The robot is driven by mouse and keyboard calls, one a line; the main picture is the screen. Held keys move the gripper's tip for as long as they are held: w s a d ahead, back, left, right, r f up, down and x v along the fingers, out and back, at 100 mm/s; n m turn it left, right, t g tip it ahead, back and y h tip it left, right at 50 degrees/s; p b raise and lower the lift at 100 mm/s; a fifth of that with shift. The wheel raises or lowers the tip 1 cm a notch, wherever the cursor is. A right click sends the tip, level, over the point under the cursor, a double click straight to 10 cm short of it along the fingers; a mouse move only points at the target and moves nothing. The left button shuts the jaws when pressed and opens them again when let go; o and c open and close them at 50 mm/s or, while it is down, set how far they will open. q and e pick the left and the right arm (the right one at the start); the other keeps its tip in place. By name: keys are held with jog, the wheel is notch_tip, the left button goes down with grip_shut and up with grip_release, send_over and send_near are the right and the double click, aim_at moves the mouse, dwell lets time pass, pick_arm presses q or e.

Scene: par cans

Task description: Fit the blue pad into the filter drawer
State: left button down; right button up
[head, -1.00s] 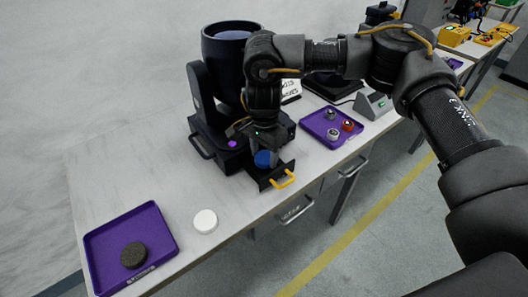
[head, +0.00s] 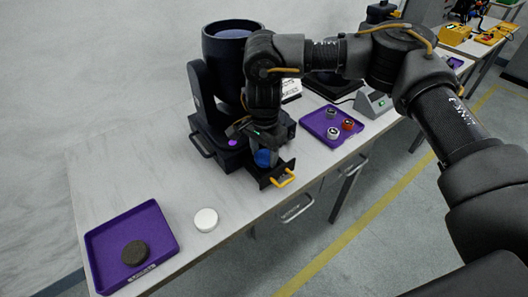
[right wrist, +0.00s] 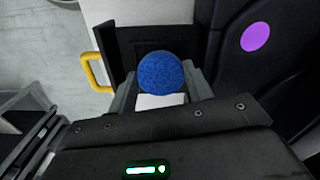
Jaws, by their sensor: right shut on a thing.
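The blue pad (head: 263,158) is a round disc held by my right gripper (head: 262,150) over the open filter drawer (head: 286,170). In the right wrist view the blue pad (right wrist: 161,73) sits between the two fingers of my right gripper (right wrist: 160,85), with a white patch below it. The drawer is black with a yellow handle (head: 284,180) and juts from the base of the dark par can (head: 230,85). The drawer's walls (right wrist: 125,42) show around the pad in the wrist view. I cannot tell whether the pad touches the drawer floor. My left gripper is out of view.
A white disc (head: 206,219) lies on the table. A purple tray (head: 165,240) at front left holds a dark round pad (head: 135,252). Another purple tray (head: 318,122) at right holds several small round parts. The table between the front tray and the drawer is mostly clear.

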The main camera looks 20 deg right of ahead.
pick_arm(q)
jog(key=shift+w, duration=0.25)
pick_arm(e)
jog(key=shift+f, duration=0.1)
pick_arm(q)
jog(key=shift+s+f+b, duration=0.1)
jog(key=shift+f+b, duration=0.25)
pick_arm(e)
jog(key=shift+f, duration=0.5)
jog(key=o, duration=1)
jog(key=shift+s+d+r, duration=0.1)
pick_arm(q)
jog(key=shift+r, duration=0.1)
pick_arm(e)
jog(key=shift+o, duration=0.2)
jog(key=shift+r, duration=0.15)
